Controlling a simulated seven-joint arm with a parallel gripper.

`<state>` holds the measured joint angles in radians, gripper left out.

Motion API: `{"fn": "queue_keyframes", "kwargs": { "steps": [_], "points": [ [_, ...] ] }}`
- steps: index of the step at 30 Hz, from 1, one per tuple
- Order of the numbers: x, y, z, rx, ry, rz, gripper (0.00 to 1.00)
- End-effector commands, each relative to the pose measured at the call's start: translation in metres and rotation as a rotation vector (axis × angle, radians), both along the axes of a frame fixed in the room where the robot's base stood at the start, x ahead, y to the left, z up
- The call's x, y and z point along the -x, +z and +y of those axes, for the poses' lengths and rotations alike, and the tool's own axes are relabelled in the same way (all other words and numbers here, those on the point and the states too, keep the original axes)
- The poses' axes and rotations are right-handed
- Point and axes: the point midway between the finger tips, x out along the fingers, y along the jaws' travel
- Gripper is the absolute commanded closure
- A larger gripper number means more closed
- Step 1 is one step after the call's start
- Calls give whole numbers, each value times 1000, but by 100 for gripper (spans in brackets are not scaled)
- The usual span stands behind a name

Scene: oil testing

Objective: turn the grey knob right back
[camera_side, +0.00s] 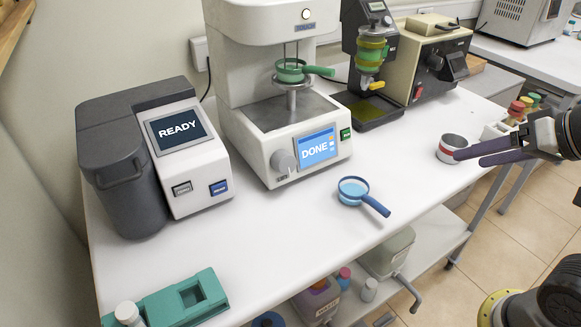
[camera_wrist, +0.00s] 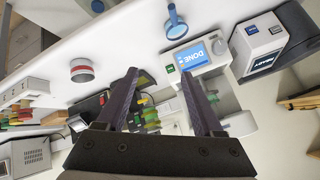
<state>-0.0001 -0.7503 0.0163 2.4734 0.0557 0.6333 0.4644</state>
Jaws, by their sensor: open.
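The grey knob (camera_side: 284,162) is on the front of the white machine (camera_side: 262,150), left of its blue screen (camera_side: 317,147), which reads DONE. A pale mark shows near the knob's lower right edge; its exact setting is too small to read. In the wrist view the knob (camera_wrist: 218,46) shows upside down, beside the screen (camera_wrist: 193,54). My gripper (camera_side: 468,158) is open and empty at the right of the bench, well away from the knob. In the wrist view its two dark fingers (camera_wrist: 159,72) are spread apart.
A blue-handled cup (camera_side: 354,188) lies on the bench in front of the machine. A red-banded cup (camera_side: 451,147) stands by my fingers. A green-handled cup (camera_side: 291,72) sits inside the machine. A grey device reading READY (camera_side: 180,130) stands left. The bench front is mostly clear.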

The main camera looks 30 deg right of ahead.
Motion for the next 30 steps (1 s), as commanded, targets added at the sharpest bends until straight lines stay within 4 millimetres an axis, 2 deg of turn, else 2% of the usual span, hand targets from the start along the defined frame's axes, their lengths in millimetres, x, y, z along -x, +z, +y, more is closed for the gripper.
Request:
{"fn": "queue_keyframes", "kwargs": {
  "steps": [1,3,9,13,17,20,24,26,30],
  "points": [
    [-16,11,2,-99,-84,-65,21],
    [-39,27,5,-263,-202,-156,12],
    [-101,63,17,-784,-472,-351,12],
    [-137,75,26,-1148,-613,-429,12],
    [-167,74,37,-1515,-730,-472,12],
    [-186,62,47,-1790,-804,-485,12],
    [-199,28,67,-2124,-871,-477,12],
    [-199,8,78,-2233,-886,-466,12],
    [-186,-48,105,-2369,-896,-420,12]
  ]
}}
